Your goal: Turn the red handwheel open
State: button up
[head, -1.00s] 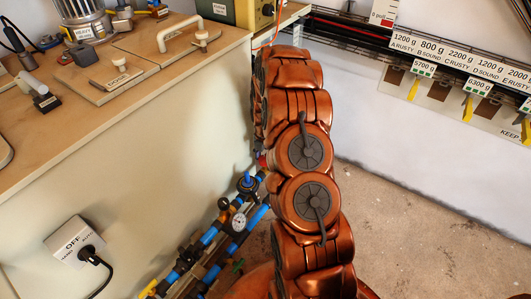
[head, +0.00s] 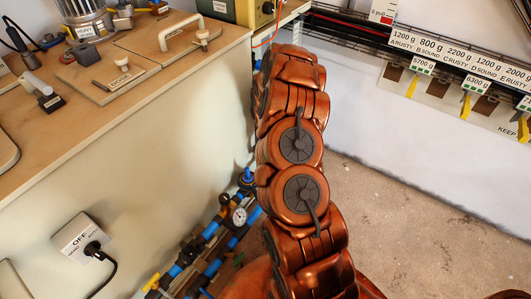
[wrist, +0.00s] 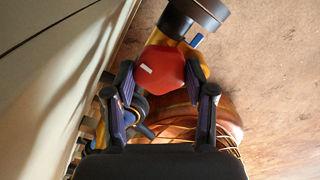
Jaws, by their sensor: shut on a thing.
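The red handwheel (wrist: 163,70) sits between the two fingers of my gripper (wrist: 161,84) in the wrist view. It is a solid red, faceted knob with a small white mark on its left side. The fingers close on it from left and right. In the head view my copper-coloured arm hides the handwheel and my gripper.
Blue pipes (head: 215,231) with a round gauge (head: 239,215) run beside the bench (head: 130,135). Labelled plates hang on the right wall. Bare floor (head: 420,235) lies to the right.

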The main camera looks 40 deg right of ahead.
jog(key=shift+w, duration=0.1)
jog(key=o, duration=1.2)
jog(key=shift+c, duration=0.2)
jog(key=shift+r, duration=0.1)
notch_tip(320, 180, up, 12)
